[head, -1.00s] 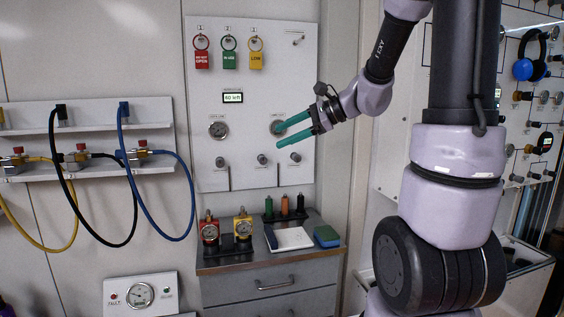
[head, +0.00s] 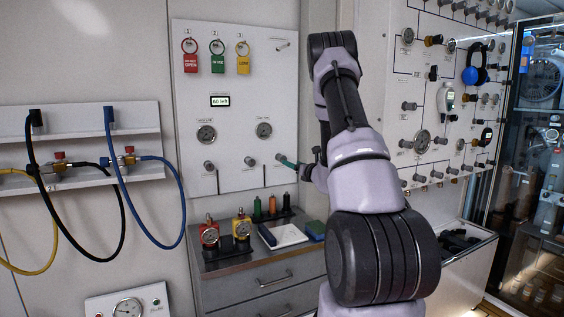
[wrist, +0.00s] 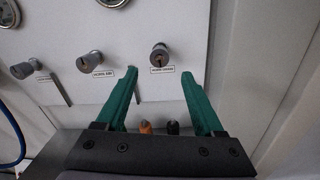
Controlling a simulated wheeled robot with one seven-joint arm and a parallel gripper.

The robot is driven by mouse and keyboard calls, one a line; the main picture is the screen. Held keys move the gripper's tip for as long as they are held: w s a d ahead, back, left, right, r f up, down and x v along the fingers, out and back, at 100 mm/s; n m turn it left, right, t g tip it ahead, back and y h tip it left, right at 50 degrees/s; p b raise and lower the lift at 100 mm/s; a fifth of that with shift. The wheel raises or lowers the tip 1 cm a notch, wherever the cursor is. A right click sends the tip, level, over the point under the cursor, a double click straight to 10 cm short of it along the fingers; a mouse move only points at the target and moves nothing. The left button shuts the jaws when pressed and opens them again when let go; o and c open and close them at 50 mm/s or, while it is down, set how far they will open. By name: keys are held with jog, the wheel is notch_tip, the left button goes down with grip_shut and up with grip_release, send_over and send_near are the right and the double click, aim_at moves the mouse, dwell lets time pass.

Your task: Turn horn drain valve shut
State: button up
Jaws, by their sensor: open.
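The valve at the right end of the panel's lower row shows in the wrist view as a grey round knob (wrist: 160,55) with a small label under it, which seems to read horn drain. My gripper (wrist: 159,73) has two green fingers spread apart, with nothing between them. In the wrist picture the knob sits just beyond and between the fingertips; I cannot tell the exact gap. In the head view my gripper (head: 288,162) is at the panel's lower right, mostly hidden by my arm.
The middle knob (wrist: 90,62) and left knob (wrist: 28,68) are beside it on the panel (head: 190,110). Below is a drawer cabinet (head: 262,280) with gauges, a white pad (head: 284,235) and several small bottles (head: 272,206). Hoses (head: 175,205) hang at left.

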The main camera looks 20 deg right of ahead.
aim_at(282, 159)
jog(key=w, duration=0.8)
jog(key=shift+a, duration=0.4)
jog(key=shift+w, duration=0.1)
grip_shut()
